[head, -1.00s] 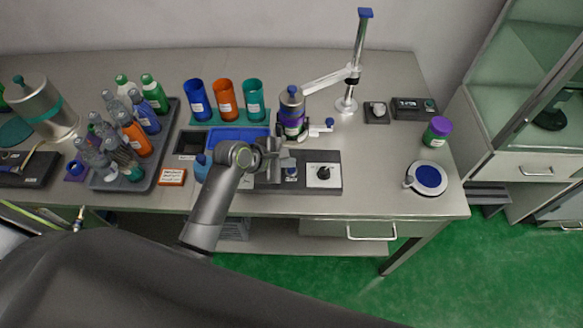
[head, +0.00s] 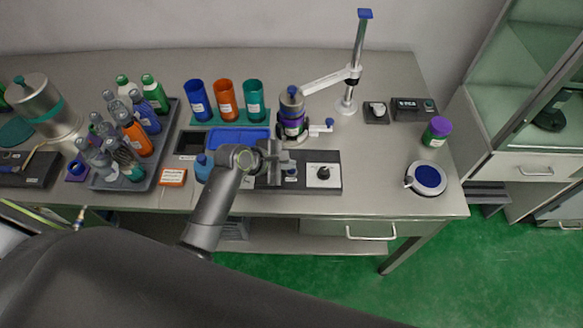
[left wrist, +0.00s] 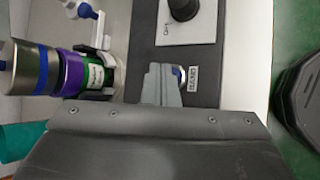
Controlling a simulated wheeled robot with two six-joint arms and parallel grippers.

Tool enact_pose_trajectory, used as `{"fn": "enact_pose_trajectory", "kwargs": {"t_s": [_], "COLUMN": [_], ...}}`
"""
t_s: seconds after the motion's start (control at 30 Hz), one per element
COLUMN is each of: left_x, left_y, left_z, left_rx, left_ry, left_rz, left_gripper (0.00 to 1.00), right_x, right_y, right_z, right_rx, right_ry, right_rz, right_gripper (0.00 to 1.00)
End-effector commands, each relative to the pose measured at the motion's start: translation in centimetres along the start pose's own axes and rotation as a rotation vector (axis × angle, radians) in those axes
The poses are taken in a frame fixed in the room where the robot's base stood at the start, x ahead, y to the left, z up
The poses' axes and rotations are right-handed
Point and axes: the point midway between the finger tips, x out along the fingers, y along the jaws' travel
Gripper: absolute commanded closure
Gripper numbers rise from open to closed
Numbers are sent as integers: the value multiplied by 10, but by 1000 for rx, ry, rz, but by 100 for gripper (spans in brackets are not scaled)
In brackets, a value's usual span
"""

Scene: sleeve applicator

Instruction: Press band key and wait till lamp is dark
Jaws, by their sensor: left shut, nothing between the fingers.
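The dark control panel (head: 330,187) lies near the table's front edge, with a black knob (head: 324,172) on a white plate at its right. A small blue key (left wrist: 177,73) with a white label beside it sits on the panel in the left wrist view. My left gripper (head: 287,173) is shut and empty, its tips right at the blue key and partly covering it. Whether they touch it I cannot tell. I cannot make out a lit lamp. My right gripper is not in view.
A tray of several bottles (head: 165,165) and a blue tray (head: 238,134) lie left of the panel. A post with a white arm (head: 330,80) rises behind it. A round blue-topped pad (head: 428,177) and a purple-lidded jar (head: 436,131) stand at the right.

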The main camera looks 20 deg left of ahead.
Motion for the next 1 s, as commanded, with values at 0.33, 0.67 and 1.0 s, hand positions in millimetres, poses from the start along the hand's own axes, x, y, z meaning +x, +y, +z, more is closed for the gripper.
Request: {"fn": "enact_pose_trajectory", "kwargs": {"t_s": [0.33, 0.67, 1.0], "left_x": [3, 6, 5], "left_y": [-3, -4, -4], "left_z": [-2, -4, -4], "left_rx": [-1, -1, -1], "left_ry": [0, 0, 0], "left_rz": [-2, -1, -1], "left_gripper": [100, 100, 100], "right_x": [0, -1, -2], "right_y": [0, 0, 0], "right_z": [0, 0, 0], "right_rx": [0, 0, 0], "right_ry": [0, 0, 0], "right_rz": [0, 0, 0], "right_gripper": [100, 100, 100]}}
